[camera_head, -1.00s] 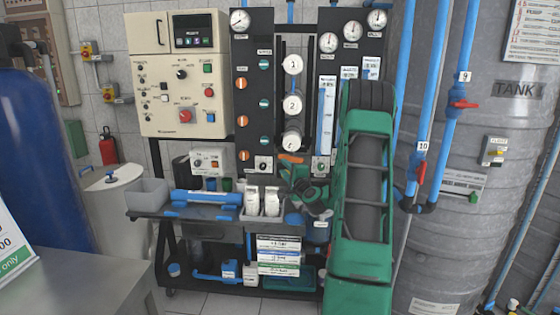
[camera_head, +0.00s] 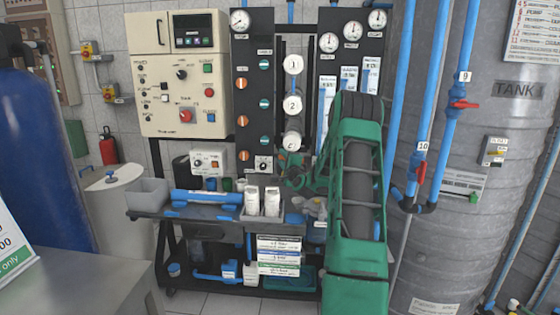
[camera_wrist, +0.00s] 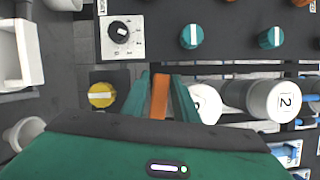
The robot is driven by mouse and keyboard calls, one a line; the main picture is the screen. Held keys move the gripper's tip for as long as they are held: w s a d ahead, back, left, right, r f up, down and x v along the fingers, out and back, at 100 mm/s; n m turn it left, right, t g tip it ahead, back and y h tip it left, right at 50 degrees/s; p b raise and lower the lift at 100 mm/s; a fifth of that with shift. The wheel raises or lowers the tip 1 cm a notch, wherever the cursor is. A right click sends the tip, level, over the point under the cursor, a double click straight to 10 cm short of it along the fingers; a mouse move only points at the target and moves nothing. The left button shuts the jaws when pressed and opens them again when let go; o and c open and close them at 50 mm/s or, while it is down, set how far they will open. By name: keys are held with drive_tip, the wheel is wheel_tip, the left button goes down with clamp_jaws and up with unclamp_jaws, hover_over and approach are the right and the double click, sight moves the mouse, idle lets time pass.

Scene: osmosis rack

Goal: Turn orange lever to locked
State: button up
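The orange lever (camera_wrist: 160,97) shows in the wrist view as a short upright bar between the two green fingers of my gripper (camera_wrist: 161,90). The fingers stand close on both its sides; I cannot tell whether they press on it. The white round end (camera_wrist: 205,103) of a tube is just right of the right finger. In the head view my gripper (camera_head: 299,172) is at the foot of the numbered white tubes, and its body and my arm hide the lever there.
A yellow knob (camera_wrist: 101,95) sits left of the fingers, and a white dial (camera_wrist: 122,36) is above it. Teal knobs (camera_wrist: 192,37) line the dark panel.

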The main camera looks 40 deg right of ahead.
drive_tip(key=shift+w, duration=0.15)
clamp_jaws()
